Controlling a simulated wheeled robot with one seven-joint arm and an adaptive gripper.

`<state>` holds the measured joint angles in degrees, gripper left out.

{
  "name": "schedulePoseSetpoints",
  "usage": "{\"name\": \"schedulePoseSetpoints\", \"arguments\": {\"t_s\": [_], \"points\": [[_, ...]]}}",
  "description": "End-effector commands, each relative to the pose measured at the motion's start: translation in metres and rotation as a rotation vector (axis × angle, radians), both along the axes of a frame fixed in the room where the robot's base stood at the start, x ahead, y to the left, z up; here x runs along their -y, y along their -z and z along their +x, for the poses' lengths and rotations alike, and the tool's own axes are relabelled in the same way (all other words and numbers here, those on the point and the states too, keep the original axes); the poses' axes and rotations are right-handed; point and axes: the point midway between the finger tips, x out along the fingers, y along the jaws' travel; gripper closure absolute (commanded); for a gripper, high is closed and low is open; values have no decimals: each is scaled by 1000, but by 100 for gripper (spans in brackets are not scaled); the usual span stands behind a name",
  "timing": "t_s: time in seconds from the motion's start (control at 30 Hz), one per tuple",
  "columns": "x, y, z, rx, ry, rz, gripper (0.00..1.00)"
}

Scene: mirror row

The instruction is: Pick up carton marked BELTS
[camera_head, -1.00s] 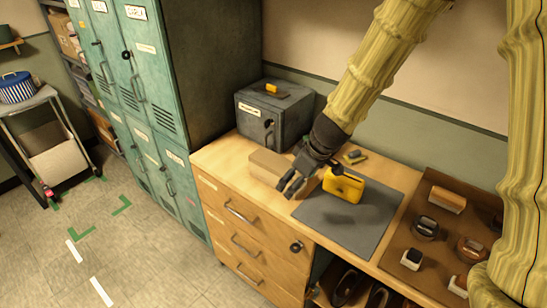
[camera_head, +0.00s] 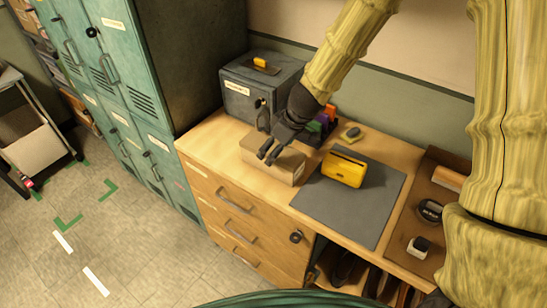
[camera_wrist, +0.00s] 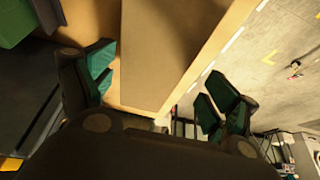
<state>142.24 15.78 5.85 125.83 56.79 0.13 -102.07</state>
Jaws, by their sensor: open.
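A tan carton (camera_head: 286,168) lies on the wooden bench top, left of the grey mat. A small mark shows on its right end, but I cannot read it as BELTS. My gripper (camera_head: 270,155) is open above the carton, with its dark fingers pointing down over it and hiding part of its top. In the wrist view the carton (camera_wrist: 158,55) shows between the two spread fingers of my gripper (camera_wrist: 160,88). I cannot tell whether either finger touches it.
A grey lockbox (camera_head: 252,92) stands close behind and left of the carton. Coloured upright items (camera_head: 322,121) stand behind it. A yellow object (camera_head: 343,168) sits on the grey mat (camera_head: 350,212) to the right. Green lockers (camera_head: 110,75) rise at left.

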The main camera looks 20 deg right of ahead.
Motion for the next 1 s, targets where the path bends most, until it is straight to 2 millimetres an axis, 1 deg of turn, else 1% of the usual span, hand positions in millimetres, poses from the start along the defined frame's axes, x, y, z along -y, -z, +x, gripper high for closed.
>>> {"name": "schedulePoseSetpoints", "arguments": {"t_s": [0.03, 0.33, 0.7, 0.83, 1.0], "points": [[-1, 6, 3, -5, -2, -2, 12], [-4, 15, 6, -4, -1, 0, 12], [-12, 48, 22, -7, -3, 0, 12], [-13, 54, 24, -6, -2, -2, 12], [-13, 56, 25, -5, -3, -3, 12]]}}
